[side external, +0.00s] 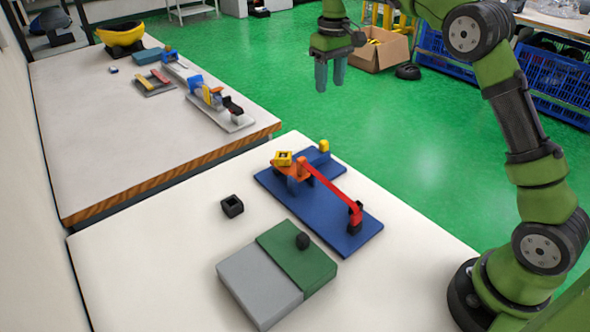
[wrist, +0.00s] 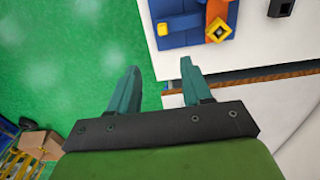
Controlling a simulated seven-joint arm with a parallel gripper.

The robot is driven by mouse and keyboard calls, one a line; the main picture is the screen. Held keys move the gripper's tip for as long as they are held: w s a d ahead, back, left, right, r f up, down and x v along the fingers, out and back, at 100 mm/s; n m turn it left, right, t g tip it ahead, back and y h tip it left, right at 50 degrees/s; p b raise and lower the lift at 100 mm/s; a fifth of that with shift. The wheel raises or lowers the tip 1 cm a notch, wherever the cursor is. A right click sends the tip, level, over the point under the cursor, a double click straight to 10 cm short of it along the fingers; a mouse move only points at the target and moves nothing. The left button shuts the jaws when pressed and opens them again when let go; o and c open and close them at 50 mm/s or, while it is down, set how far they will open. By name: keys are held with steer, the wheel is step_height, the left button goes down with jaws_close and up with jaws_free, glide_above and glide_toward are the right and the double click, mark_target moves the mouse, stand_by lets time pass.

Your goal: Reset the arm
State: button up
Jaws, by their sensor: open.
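My gripper (side external: 330,73) is open and empty, raised well above the floor beyond the work table's far edge in the side view. In the wrist view its two teal fingers (wrist: 158,88) stand apart with nothing between them. The drop tower is a blue base (side external: 319,202) on the near white table, with an orange piece and a red arm (side external: 333,188) sloping down to a black part at its right end. A yellow block (side external: 283,158) sits by the orange piece. Part of the blue base also shows in the wrist view (wrist: 180,25).
A black hollow block (side external: 232,206) lies left of the base. A grey and green pad (side external: 262,286) with a dark ball (side external: 302,241) stands in front. Another table (side external: 130,150) holds several items and a yellow helmet. A cardboard box (side external: 379,50) and blue crates stand behind.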

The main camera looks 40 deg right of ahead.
stand_by(0.3)
steer(key=s+a+r+m+t+y, duration=0.1)
steer(key=s+a+m+t, duration=0.1)
steer(key=s, duration=1.2)
steer(key=s+a+r+m+t+y, duration=0.1)
steer(key=s+a+t, duration=0.4)
steer(key=s, duration=0.9)
steer(key=shift+s+a+m, duration=0.25)
steer(key=shift+a+m, duration=0.25)
steer(key=shift+a, duration=0.4)
